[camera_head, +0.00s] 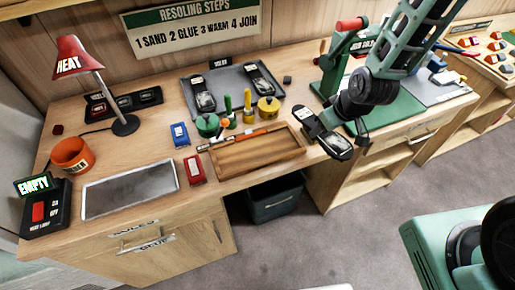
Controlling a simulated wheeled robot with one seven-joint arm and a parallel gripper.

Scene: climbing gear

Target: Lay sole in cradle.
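My gripper (331,125) is at the right of the table, over its front edge beside the green press base. A dark sole with pale patches (338,147) is at its fingertips, slanting down to the right. My gripper looks shut on its middle, and the fingers hide part of it. Two more dark soles, a left one (202,94) and a right one (262,78), lie on the grey tray (232,77) at the back. I cannot tell for certain which thing is the cradle. A green press with a red handle (337,48) stands behind my gripper, its base partly hidden by my arm.
A shallow wooden tray (258,168) lies left of my gripper. Green and yellow pots (268,108), a red lamp (76,60), an orange tub (72,155) and a silver plate (130,189) crowd the table. A dark bin (274,203) stands below on open floor.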

